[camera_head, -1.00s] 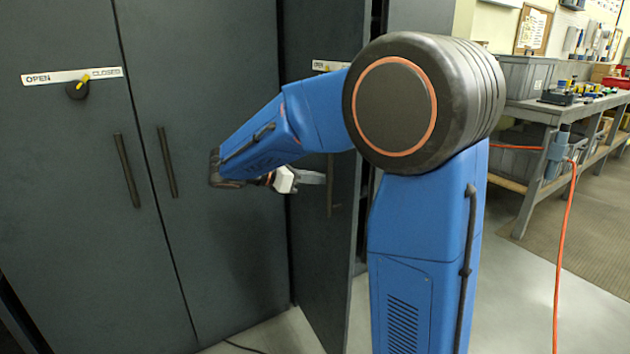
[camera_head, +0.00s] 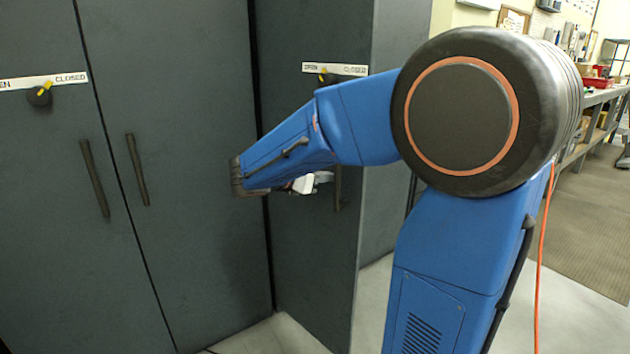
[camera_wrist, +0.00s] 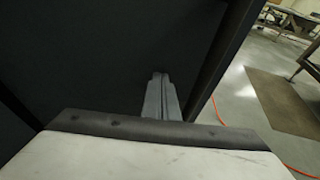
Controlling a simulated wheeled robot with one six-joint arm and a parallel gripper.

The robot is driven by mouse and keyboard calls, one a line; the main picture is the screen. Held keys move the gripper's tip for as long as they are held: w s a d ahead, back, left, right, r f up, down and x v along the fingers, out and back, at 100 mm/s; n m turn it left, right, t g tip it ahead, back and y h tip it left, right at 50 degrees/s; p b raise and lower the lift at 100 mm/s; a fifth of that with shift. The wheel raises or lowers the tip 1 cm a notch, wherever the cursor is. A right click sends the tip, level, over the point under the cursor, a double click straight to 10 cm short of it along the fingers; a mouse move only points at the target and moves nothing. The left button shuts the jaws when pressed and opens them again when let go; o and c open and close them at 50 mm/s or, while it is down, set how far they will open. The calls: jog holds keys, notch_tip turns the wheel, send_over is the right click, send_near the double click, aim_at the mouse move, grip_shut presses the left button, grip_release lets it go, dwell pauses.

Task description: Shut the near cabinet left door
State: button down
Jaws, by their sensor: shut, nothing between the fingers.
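The near cabinet left door (camera_head: 305,250) is a dark grey panel with an OPEN/CLOSED label and knob (camera_head: 328,76) at its top and a dark bar handle (camera_head: 338,187). It stands ajar, its free edge towards me; how wide I cannot tell. My gripper (camera_head: 324,177) is in front of the door, left of the handle and partly hidden by my blue arm. In the wrist view my gripper (camera_wrist: 162,95) is shut and empty, pointing at the dark door panel (camera_wrist: 130,50), near its edge. Whether it touches the door I cannot tell.
Another dark cabinet (camera_head: 190,250) with shut double doors, bar handles and a knob stands at the left. A workbench (camera_head: 600,97) is at the back right. An orange cable (camera_head: 545,240) hangs and also crosses the floor in the wrist view (camera_wrist: 217,112).

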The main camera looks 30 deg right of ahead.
jog(key=w+d+n+t+y, duration=0.25)
jog(key=w+d, duration=0.25)
jog(key=d, duration=0.6)
jog(key=w+d+n+t+y, duration=0.1)
jog(key=w+d+n+t, duration=0.3)
jog(key=d, duration=0.7)
jog(key=w+d, duration=0.4)
jog(key=w, duration=0.7)
jog(key=w+d+t+y, duration=0.1)
jog(key=w+d, duration=0.4)
jog(key=w, duration=0.6)
jog(key=shift+w+d+r+n, duration=0.15)
jog(key=shift+w+d+n, duration=0.15)
jog(key=shift+n, duration=0.15)
jog(key=shift+r+t, duration=0.1)
jog(key=shift+t, duration=0.15)
jog(key=shift+s, duration=0.1)
